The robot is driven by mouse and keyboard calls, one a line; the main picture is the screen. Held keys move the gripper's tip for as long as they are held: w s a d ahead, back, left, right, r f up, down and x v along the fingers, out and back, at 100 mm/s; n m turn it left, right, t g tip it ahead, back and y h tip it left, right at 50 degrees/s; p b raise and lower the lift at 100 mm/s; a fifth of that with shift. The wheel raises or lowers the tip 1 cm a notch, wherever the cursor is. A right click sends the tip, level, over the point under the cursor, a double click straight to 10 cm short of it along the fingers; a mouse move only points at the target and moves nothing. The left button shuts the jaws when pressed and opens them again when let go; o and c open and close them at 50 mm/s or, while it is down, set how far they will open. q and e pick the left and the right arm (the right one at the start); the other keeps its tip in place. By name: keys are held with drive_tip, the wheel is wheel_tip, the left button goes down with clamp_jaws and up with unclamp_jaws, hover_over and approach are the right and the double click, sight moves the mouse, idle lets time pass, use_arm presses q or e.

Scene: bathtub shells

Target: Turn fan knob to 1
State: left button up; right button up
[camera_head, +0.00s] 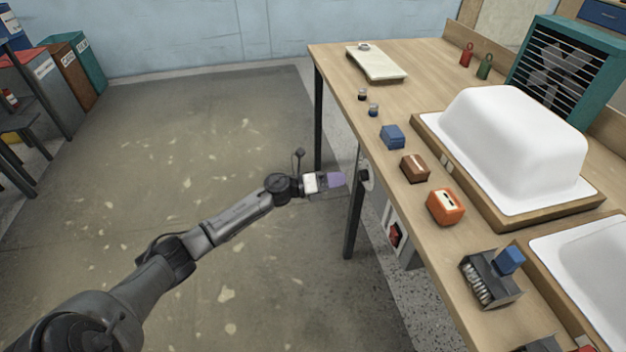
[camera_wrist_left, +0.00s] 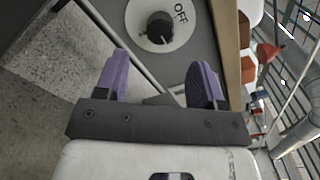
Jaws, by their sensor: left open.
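In the head view the knob (camera_head: 364,176) shows side-on under the table's front edge. My left gripper (camera_head: 343,180) has purple fingers and points at the knob from the left. In the left wrist view my gripper (camera_wrist_left: 160,60) is open and empty, with the knob ahead between the fingertips, apart from them. The teal fan (camera_head: 565,68) stands at the table's back right.
The wooden table (camera_head: 425,75) holds a white tub shell (camera_head: 515,135), an orange box (camera_head: 445,206), a brown box (camera_head: 414,168), a blue block (camera_head: 392,136) and a brush holder (camera_head: 490,280). A red switch (camera_head: 396,235) is on the panel beside the knob.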

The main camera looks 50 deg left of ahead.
use_arm(q)
drive_tip(key=p+v, duration=0.1)
drive_tip(key=v, duration=0.6)
drive_tip(key=shift+p, duration=0.4)
